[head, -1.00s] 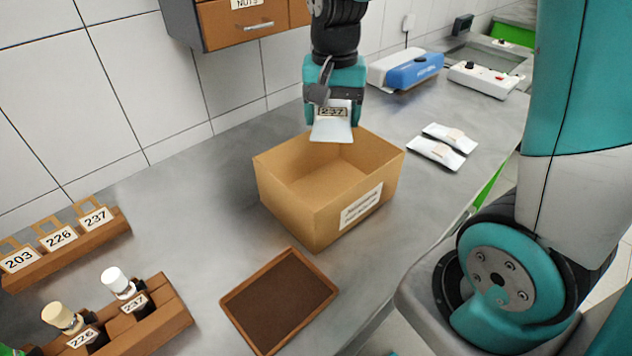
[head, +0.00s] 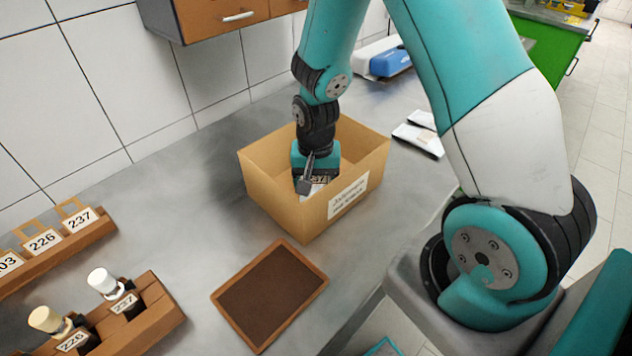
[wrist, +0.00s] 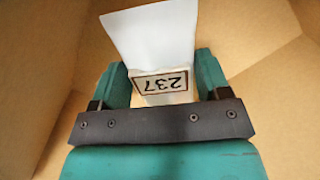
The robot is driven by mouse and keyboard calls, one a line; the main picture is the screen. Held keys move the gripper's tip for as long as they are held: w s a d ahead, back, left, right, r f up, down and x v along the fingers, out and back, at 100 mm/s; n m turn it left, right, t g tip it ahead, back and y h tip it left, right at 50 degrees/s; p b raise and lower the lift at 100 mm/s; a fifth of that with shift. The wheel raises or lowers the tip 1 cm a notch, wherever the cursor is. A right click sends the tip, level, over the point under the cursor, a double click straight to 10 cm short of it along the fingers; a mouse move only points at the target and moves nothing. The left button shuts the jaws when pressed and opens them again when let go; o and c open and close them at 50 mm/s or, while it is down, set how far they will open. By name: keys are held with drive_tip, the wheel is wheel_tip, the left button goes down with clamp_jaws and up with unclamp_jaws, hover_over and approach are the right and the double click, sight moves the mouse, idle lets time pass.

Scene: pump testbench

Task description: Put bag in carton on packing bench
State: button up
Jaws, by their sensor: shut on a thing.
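The open cardboard carton (head: 278,205) stands on the grey bench, with a white label on its front side. My gripper (head: 316,180) is down inside the carton's opening. It is shut on a white bag labelled 237, which is mostly hidden by the gripper and the carton wall in the head view. In the wrist view the white bag (wrist: 155,38) hangs between the fingers of my gripper (wrist: 162,85), with brown carton walls around it. I cannot tell whether the bag touches the carton floor.
A brown tray (head: 270,296) lies in front of the carton. A wooden rack with bottles (head: 120,320) and a rack with tags (head: 50,250) are at left. White packets (head: 418,138) and a blue device (head: 390,60) lie behind right. A cabinet (head: 225,15) hangs above.

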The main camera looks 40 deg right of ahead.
sight(316, 183)
drive_tip(key=shift+f, duration=0.4)
drive_tip(key=shift+f, duration=0.15)
drive_tip(key=o, duration=1.1)
wheel_tip(316, 183, up, 12)
drive_tip(key=s+a+r+n+y, duration=0.4)
drive_tip(key=s+a+r+n, duration=0.8)
drive_tip(key=s, duration=0.5)
drive_tip(key=a+n, duration=0.2)
drive_tip(key=a, duration=0.1)
drive_tip(key=shift+r+n+b, duration=0.3)
drive_tip(key=shift+b, duration=0.05)
